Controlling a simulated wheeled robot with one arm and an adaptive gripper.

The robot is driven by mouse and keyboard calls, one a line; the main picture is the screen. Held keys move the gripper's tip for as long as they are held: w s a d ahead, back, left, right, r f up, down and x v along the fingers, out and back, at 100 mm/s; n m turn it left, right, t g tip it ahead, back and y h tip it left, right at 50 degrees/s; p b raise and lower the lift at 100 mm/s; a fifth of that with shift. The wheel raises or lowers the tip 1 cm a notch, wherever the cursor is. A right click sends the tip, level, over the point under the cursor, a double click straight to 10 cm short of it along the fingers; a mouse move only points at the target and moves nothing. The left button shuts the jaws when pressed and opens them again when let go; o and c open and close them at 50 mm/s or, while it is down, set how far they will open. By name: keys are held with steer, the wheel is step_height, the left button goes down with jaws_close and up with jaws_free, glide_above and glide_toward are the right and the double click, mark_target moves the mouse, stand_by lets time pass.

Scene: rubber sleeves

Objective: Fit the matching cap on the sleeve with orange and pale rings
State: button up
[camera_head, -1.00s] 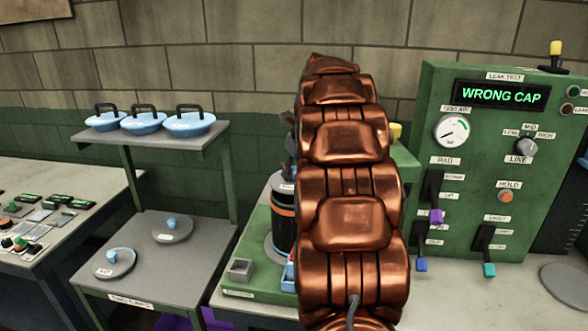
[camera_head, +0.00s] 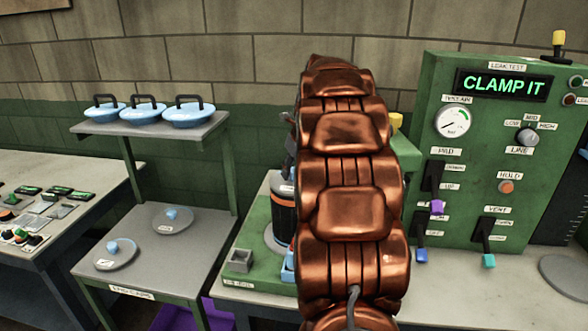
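The sleeve (camera_head: 284,218) is a dark upright cylinder with an orange ring, standing on a green base left of my copper arm. The arm hides its right side; its upper end is mostly covered. Only a dark sliver, likely part of my gripper (camera_head: 289,140), shows above the sleeve at the arm's left edge. Its fingers and anything in them are hidden. Pale blue round lids with black handles (camera_head: 144,114) sit on the upper shelf. Two grey discs with blue knobs (camera_head: 173,219) lie on the lower shelf. Which is the matching cap I cannot tell.
The green leak test panel (camera_head: 460,150) at right has a display (camera_head: 503,85) reading "CLAMP IT", a gauge and several levers. A grey two-level stand (camera_head: 128,270) is at left, with a control desk (camera_head: 90,175) beyond it. A purple bin (camera_head: 180,316) is below.

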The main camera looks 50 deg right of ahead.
steer(key=o, duration=0.4)
steer(key=shift+o, duration=0.2)
steer(key=shift+r, duration=0.1)
steer(key=v, duration=1.2)
steer(key=shift+w+a, duration=0.1)
steer(key=shift+w, duration=0.05)
steer(key=s+a+f+n+g+y, duration=0.1)
steer(key=s+a+f+n, duration=0.15)
steer(key=a+n, duration=0.45)
steer(key=s+a+f+n+g, duration=0.1)
steer(key=a+f+n, duration=0.35)
steer(key=a, duration=0.45)
steer(key=s+a+f+n+g+y, duration=0.1)
steer(key=s+a+f+n, duration=0.1)
steer(key=a+n, duration=0.5)
steer(key=s+a+f+n+g, duration=0.1)
steer(key=s+a+f+n, duration=0.3)
steer(key=s+n, duration=0.2)
steer(key=s+a+f+n+g, duration=0.1)
steer(key=s+a+f+n, duration=0.3)
steer(key=s+n, duration=0.3)
steer(key=s+a+f+n+g+h, duration=0.1)
steer(key=s+a+f+n, duration=0.3)
steer(key=s+a+n, duration=0.1)
steer(key=shift+s+n, duration=0.75)
steer(key=shift+s, duration=0.35)
